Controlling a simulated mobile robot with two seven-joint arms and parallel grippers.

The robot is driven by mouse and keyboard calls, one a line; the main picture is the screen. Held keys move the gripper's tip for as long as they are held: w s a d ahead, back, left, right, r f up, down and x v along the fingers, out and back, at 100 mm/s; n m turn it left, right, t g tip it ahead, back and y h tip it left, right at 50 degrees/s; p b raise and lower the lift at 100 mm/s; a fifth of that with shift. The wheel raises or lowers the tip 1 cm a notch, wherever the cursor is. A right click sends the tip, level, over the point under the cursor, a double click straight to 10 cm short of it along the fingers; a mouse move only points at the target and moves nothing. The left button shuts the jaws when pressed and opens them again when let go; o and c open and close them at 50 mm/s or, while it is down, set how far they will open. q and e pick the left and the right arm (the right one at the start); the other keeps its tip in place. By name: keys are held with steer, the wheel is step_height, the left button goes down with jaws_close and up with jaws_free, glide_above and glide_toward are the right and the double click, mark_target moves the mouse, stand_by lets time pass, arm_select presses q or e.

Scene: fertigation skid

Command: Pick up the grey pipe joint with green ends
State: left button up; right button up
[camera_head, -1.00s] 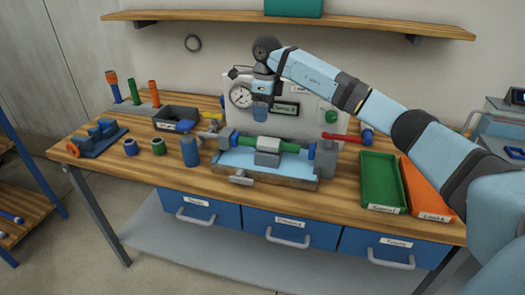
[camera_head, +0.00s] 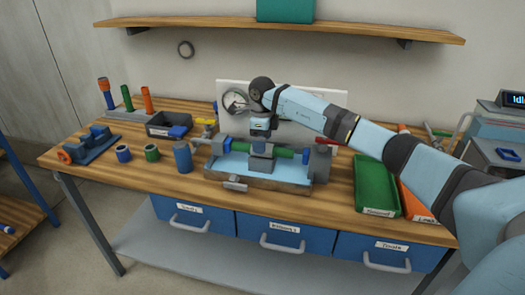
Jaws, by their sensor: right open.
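The grey pipe joint with green ends (camera_head: 285,152) lies across the middle of the blue-and-grey clamping fixture (camera_head: 225,166) on the bench. Its grey middle is partly covered by my right gripper (camera_head: 260,134), and a grey block stands under it. My right gripper points down just over the joint's middle. It is open with nothing held; I cannot tell whether its fingers touch the joint. My left gripper is out of view.
A blue cylinder (camera_head: 183,157) and two small rings stand left of the fixture. A black bin (camera_head: 160,130) is behind them. A green tray (camera_head: 377,186) and an orange tray (camera_head: 415,203) lie to the right. A gauge panel (camera_head: 330,105) stands behind.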

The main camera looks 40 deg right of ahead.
step_height(320, 180, down, 3)
steer(key=shift+d+r, duration=0.1)
steer(key=shift+c, duration=0.4)
steer(key=c, duration=1)
steer(key=shift+c, duration=0.2)
